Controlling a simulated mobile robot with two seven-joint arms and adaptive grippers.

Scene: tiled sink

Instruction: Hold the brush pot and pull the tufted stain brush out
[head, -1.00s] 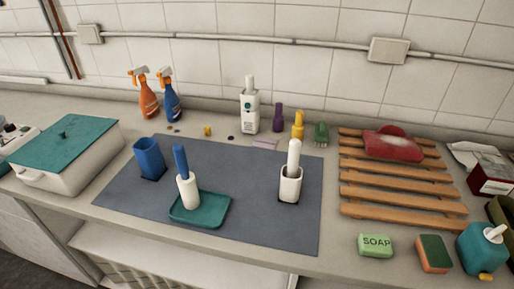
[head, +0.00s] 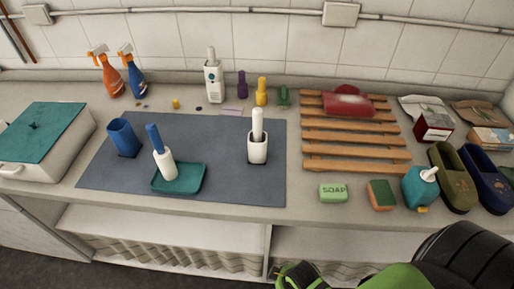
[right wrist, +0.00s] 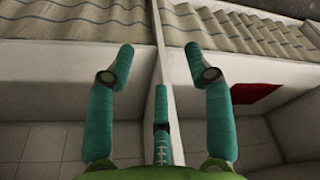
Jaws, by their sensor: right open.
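A white brush pot (head: 257,152) with a white upright handle (head: 257,123) in it stands on the grey mat (head: 215,135). A blue handle (head: 153,138) rises, slightly tilted, from a white holder (head: 165,163) on a teal tray (head: 196,184). I cannot tell which is the tufted stain brush; any bristles are hidden. My right gripper (right wrist: 160,62) is open and empty, facing the shelving below the counter in the right wrist view. Part of it (head: 300,276) shows low in the head view, in front of the counter. My left gripper is out of view.
An empty-looking blue cup (head: 123,138) stands on the mat's left. Spray bottles (head: 132,75) and a white dispenser (head: 213,80) stand behind. A wooden rack (head: 350,150), soap (head: 333,193), sponge (head: 381,195) and teal bottle (head: 420,187) are to the right.

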